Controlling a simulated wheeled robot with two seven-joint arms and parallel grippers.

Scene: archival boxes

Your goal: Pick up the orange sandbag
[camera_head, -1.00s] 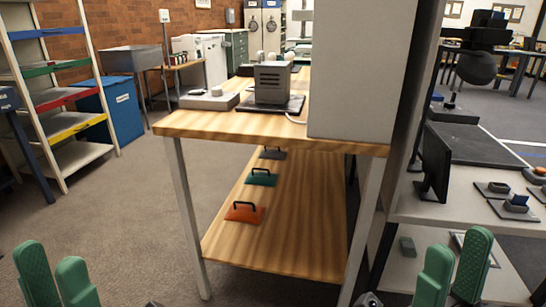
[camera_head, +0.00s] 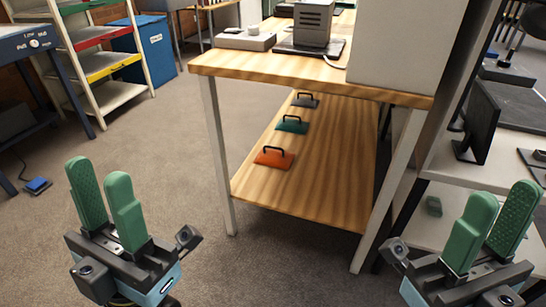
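The orange sandbag (camera_head: 274,158) lies on the lower wooden shelf (camera_head: 330,190) of the table, near the shelf's left edge. It is flat with a dark handle on top. My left gripper (camera_head: 105,190) is at the lower left, its two green fingers apart and empty, well left of the table leg. My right gripper (camera_head: 498,215) is at the lower right, also with fingers apart and empty, in front of the shelving on the right. Neither gripper touches the sandbag.
Behind the orange one, a green sandbag (camera_head: 292,124) and a grey sandbag (camera_head: 305,101) lie on the same shelf. The tabletop (camera_head: 300,74) overhangs them. Front legs (camera_head: 218,155) flank the shelf opening.

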